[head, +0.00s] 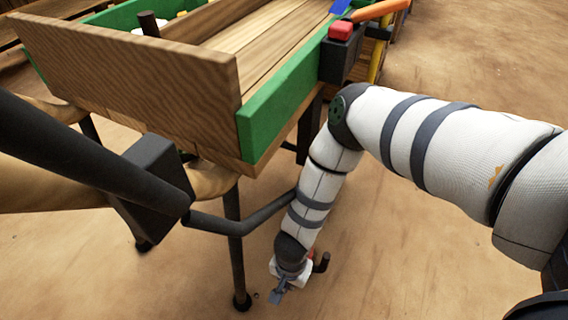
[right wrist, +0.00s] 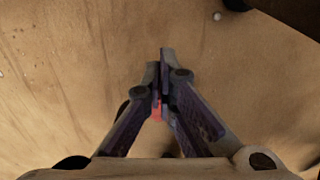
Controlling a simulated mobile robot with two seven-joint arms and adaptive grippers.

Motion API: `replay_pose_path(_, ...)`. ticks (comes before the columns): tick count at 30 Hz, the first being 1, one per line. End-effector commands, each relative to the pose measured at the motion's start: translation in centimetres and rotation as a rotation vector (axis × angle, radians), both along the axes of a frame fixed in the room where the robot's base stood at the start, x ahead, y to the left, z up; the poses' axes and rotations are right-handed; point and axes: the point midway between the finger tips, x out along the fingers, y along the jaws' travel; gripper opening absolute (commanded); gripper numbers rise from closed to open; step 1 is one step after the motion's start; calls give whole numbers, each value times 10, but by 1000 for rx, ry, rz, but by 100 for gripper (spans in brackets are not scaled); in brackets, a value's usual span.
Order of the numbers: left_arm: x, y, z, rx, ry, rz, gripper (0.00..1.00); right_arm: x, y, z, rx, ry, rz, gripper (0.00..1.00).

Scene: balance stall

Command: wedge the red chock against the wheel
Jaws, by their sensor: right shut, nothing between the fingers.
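My right gripper (head: 277,296) points down close to the ground beside the stall's front leg. In the right wrist view, its fingers (right wrist: 165,58) are together with nothing held. A small red patch (right wrist: 157,108) shows in the gap lower between the fingers; most of it is hidden, and I cannot tell whether it is the chock. An orange-red bit (head: 313,252) also shows behind the gripper in the head view, beside a short dark piece (head: 322,262). I cannot make out a wheel clearly. My left gripper is not in view.
A wooden stall with a green side board (head: 285,105) stands above on dark legs (head: 233,240). A dark bar (head: 245,222) crosses beside my right forearm. The brown ground at right is open.

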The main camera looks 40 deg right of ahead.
Motion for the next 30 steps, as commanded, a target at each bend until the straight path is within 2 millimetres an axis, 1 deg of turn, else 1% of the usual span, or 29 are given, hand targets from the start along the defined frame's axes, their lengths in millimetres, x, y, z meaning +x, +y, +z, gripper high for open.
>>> replay_pose_path(1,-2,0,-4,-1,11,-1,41,-2,0,-12,0,4,1,0)
replay_pose_path(3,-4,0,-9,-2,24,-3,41,-3,0,-29,0,6,3,0)
replay_pose_path(12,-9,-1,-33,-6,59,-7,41,-3,0,-94,-1,6,5,0)
replay_pose_path(15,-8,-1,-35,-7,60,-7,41,6,-18,-89,-3,1,1,0)
replay_pose_path(19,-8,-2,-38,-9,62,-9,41,11,-31,-88,-2,1,5,0)
replay_pose_path(23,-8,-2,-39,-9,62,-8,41,13,-36,-87,-1,2,6,0)
replay_pose_path(30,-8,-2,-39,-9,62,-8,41,13,-37,-87,-1,2,7,0)
